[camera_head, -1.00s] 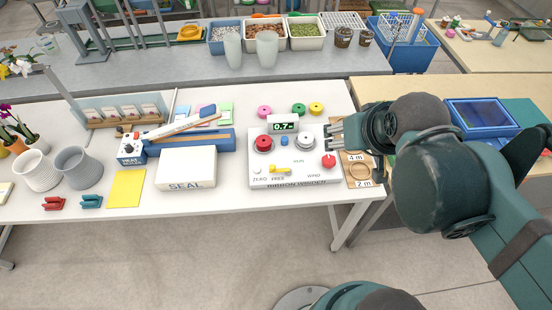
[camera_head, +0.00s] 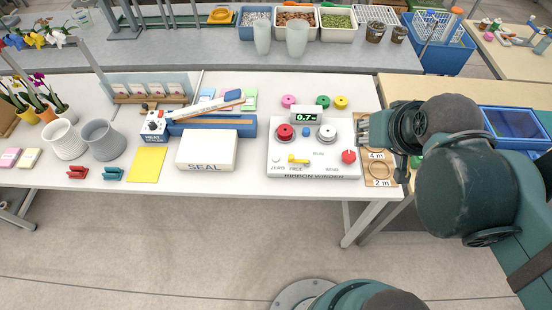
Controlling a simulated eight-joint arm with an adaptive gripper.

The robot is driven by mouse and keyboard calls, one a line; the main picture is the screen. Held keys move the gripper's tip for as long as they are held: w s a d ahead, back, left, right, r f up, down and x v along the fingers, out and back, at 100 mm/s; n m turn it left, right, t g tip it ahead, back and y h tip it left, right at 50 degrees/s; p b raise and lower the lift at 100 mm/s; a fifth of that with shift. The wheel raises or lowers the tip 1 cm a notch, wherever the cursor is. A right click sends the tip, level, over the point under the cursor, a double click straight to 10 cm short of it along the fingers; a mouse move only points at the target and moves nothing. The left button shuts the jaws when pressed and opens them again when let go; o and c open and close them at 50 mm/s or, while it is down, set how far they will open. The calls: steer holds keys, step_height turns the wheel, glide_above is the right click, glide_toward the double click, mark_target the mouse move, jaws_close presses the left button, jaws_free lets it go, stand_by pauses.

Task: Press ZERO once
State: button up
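The ribbon winder (camera_head: 314,170) is a white flat box on the white table. Its ZERO button (camera_head: 276,160) is a small pale round button at the front left, above the ZERO label. Nothing covers it. The winder's display (camera_head: 306,118) reads about 0.7. My gripper (camera_head: 361,128) is by the winder's right edge, to the right of and behind the ZERO button, across the winder from it. Its fingers point left. They are small and dark here, and I cannot tell whether they are open or shut.
The winder also has a yellow lever (camera_head: 298,160), a red knob (camera_head: 348,156), a red spool (camera_head: 284,132) and a grey spool (camera_head: 327,133). A white SEAL box (camera_head: 207,149) stands to its left. A board with a ribbon ring (camera_head: 379,168) lies to its right.

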jaws_close()
stand_by(1.1)
